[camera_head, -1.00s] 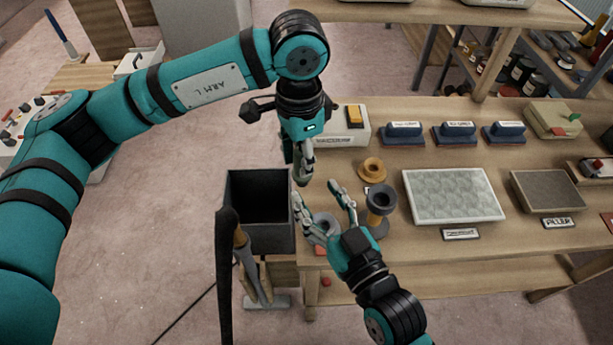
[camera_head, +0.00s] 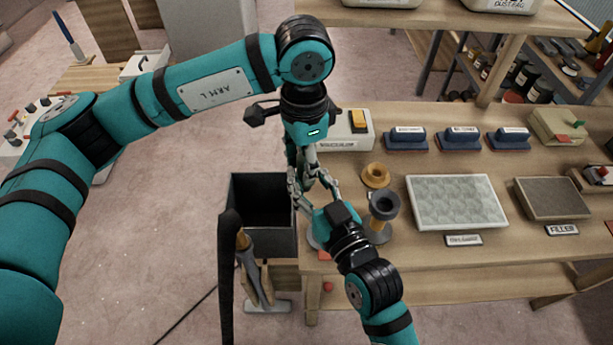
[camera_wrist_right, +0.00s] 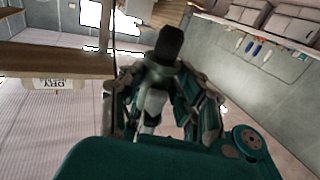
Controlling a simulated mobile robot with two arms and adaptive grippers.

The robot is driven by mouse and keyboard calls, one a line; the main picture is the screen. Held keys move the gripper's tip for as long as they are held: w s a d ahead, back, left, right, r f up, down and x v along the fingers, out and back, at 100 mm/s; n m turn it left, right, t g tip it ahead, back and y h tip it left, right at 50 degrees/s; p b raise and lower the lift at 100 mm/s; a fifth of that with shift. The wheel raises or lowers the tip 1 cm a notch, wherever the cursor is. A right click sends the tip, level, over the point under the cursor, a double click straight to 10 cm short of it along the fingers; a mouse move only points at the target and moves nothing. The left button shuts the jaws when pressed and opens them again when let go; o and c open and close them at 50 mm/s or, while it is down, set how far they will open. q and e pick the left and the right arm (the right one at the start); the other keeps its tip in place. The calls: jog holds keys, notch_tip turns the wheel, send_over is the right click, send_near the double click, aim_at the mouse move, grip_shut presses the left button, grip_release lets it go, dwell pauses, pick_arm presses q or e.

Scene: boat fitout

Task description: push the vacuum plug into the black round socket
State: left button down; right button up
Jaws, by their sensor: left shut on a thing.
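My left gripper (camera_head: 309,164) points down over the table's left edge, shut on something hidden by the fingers. My right gripper (camera_head: 314,185) reaches up from below, its fingers around or beside the left fingertips. In the right wrist view, a dark cylinder (camera_wrist_right: 169,45) stands beyond and between the right fingers (camera_wrist_right: 163,100); I cannot tell whether it is the vacuum plug or whether they grip it. A dark round cup-like piece (camera_head: 384,202) stands on the table right of the right gripper; I cannot tell whether it is the black round socket.
A white box with a yellow switch (camera_head: 347,130) stands behind the grippers. An orange ring piece (camera_head: 375,175) is close by. A dark open bin (camera_head: 262,219) is left of the table, with handled tools (camera_head: 246,255) before it. Blue blocks (camera_head: 406,138) and a pale textured panel (camera_head: 456,201) lie right.

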pick_arm(q)
jog(key=shift+d, duration=0.1)
pick_arm(e)
jog(key=shift+a, duration=0.1)
grip_shut()
pick_arm(q)
jog(key=c, duration=1)
grip_release()
